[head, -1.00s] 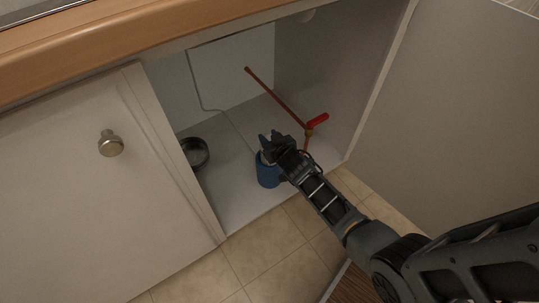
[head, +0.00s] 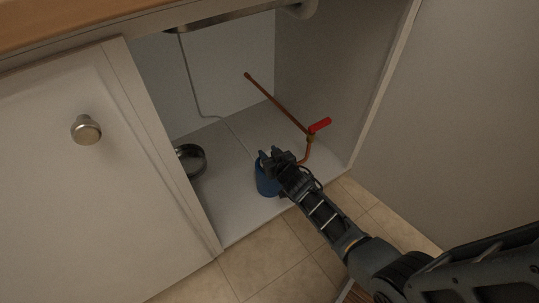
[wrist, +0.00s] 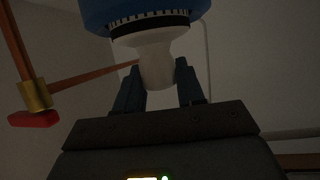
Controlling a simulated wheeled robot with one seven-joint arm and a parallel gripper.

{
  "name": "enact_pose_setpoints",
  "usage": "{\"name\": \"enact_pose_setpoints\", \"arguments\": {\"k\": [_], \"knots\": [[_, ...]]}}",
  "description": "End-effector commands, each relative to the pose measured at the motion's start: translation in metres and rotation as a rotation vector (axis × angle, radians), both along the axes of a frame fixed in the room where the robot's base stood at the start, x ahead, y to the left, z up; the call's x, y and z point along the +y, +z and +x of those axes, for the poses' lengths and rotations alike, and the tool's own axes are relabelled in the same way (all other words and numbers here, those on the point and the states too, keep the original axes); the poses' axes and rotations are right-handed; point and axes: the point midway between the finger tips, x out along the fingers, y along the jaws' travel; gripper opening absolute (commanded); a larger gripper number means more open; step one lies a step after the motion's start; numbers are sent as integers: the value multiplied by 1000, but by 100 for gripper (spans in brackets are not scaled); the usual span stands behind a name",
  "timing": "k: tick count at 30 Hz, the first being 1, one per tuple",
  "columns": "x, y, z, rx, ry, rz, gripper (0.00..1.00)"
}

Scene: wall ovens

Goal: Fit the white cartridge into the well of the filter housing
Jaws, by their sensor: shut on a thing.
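The blue filter housing (head: 266,182) stands on the cabinet floor near its front edge. My gripper (head: 268,157) is right above it and hides part of its top. In the wrist view the housing (wrist: 145,12) is at the top edge, with a ridged ring and a dark band around its mouth. The white cartridge (wrist: 155,62) is between the fingers of my gripper (wrist: 160,85), which is shut on its narrow end. The cartridge's wider part meets the dark band at the housing's mouth. How deep it sits inside is hidden.
A copper pipe (head: 276,104) with a red valve handle (head: 320,125) is behind and right of the housing. A dark round bowl (head: 191,161) is at the left on the cabinet floor. The cabinet's side wall (head: 318,80) is at the right. Floor between bowl and housing is clear.

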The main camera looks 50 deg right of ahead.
Motion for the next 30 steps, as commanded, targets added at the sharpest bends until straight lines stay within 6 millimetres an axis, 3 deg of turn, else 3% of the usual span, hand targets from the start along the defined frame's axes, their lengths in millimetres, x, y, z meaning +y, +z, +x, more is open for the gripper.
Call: {"name": "enact_pose_setpoints", "arguments": {"k": [4, 5, 12, 22, 30], "knots": [[0, -4, 0, -1, 0, 0, 0], [0, -3, 0, 0, 0, 0, 41], [0, -3, 0, 0, 0, 0, 64], [0, 2, 0, 0, 0, 0, 64], [16, 16, -36, 1, -1, 0, 64]]}}
